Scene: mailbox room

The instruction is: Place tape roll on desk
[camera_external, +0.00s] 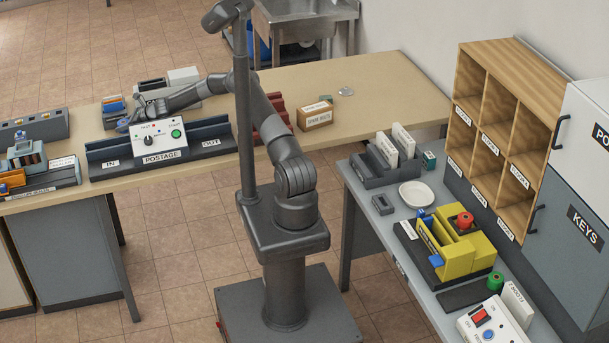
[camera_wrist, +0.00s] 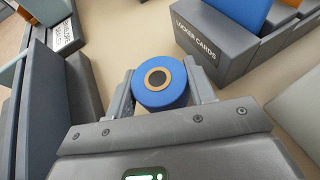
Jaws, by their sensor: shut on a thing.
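The tape roll is blue with a dark-edged tan core (camera_wrist: 158,78). It is between the two fingers of my gripper (camera_wrist: 160,92), which is shut on it. In the external view my gripper (camera_external: 126,122) is at the left end of the postage machine (camera_external: 156,138), over the wooden desk (camera_external: 385,88). The roll is too small there to make out clearly. In the wrist view, bare desk top (camera_wrist: 140,32) shows beyond the roll. I cannot tell whether the roll touches the desk.
A grey locker cards box (camera_wrist: 215,48) is beyond the roll to the right, and a grey body (camera_wrist: 55,110) stands close on the left. The right grey table (camera_external: 355,185) is crowded.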

